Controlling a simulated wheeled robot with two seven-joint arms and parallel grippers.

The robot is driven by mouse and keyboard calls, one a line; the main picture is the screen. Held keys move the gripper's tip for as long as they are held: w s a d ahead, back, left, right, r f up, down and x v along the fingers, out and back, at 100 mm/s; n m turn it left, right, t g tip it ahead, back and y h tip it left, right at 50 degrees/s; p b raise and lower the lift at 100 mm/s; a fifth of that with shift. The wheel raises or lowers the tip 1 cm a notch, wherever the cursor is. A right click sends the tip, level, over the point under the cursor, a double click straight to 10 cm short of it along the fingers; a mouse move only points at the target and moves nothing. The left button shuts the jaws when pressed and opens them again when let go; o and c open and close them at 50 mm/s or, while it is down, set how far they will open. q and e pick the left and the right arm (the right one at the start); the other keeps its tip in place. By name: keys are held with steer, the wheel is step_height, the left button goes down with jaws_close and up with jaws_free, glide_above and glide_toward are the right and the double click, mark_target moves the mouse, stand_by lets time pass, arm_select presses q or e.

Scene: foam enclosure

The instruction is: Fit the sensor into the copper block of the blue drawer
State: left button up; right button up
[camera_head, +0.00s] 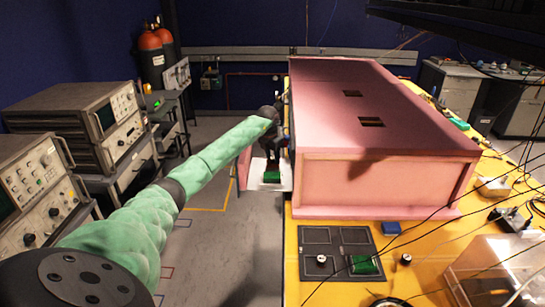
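My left arm, in a green sleeve, reaches out to the left side of the pink foam enclosure (385,180). My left gripper (272,164) points down there, dark and small, right above a green piece (272,176). The green piece is over a white drawer-like plate (261,186) that sticks out of the enclosure's left side. I cannot tell whether the fingers hold the green piece or whether it is the sensor. Another green piece (365,265) lies in the front right compartment of a dark tray (338,236). No copper block can be made out. My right gripper is out of view.
The enclosure stands on a yellow table (297,290). A small blue block (391,228), a black knob (405,259) and a clear box (490,268) are at the front. Thin cables cross the right side. Instrument racks (75,115) line the left; grey floor lies between.

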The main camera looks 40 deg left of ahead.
mark_target(273, 157)
arm_select(q)
steer(key=shift+o, duration=0.4)
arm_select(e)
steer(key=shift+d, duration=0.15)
arm_select(q)
steer(key=shift+r, duration=0.15)
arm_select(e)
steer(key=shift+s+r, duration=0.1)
arm_select(q)
steer(key=shift+a+r, duration=0.1)
steer(key=shift+r, duration=0.15)
steer(key=shift+s+r+b, duration=0.25)
steer(key=shift+r+b, duration=0.55)
steer(key=shift+r, duration=0.4)
step_height(273, 157, up, 9)
steer(key=s+b, duration=0.1)
steer(key=b, duration=0.1)
steer(key=shift+s+b, duration=0.15)
steer(key=shift+b, duration=0.25)
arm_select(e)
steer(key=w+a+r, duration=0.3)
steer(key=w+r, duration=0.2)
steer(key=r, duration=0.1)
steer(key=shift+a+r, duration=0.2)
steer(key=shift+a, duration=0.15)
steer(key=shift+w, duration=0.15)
